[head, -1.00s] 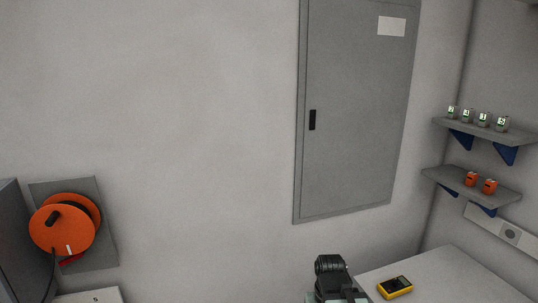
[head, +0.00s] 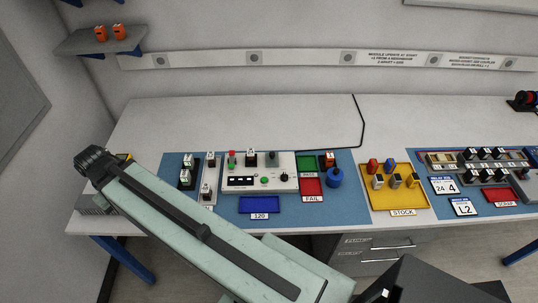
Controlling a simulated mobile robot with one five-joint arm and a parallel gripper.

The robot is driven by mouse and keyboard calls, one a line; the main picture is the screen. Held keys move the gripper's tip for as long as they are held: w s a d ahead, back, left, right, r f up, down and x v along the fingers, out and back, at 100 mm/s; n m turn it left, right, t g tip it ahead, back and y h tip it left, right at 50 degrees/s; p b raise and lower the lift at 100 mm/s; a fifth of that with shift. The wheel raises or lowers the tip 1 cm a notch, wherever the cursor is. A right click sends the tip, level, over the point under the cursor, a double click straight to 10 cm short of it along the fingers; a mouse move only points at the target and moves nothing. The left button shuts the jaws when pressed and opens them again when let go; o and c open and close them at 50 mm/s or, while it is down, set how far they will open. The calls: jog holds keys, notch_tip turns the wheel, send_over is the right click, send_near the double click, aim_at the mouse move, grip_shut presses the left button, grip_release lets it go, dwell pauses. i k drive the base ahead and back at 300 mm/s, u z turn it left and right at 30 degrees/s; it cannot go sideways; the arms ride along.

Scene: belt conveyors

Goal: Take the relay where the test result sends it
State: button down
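The white tester panel (head: 258,182) stands mid-bench with a dark display, a green button and a small black-and-white block (head: 251,158) on top. I cannot tell whether that block is the relay; the display is too small to read. Right of the tester lie a green tray (head: 307,174), apparently labelled PASS, and a red FAIL tray (head: 311,189).
A blue tray marked 120 (head: 260,205) lies in front of the tester. Dark blocks (head: 187,174) stand left of it. A yellow STOCK tray (head: 411,202) holds several parts. Farther right are module racks, cards and a red SCRAP tray (head: 503,196).

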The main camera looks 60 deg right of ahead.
aim_at(251, 155)
jog(key=u, duration=0.05)
jog(key=k, duration=0.65)
jog(key=u, duration=0.4)
jog(key=i, duration=1)
jog(key=z, duration=0.05)
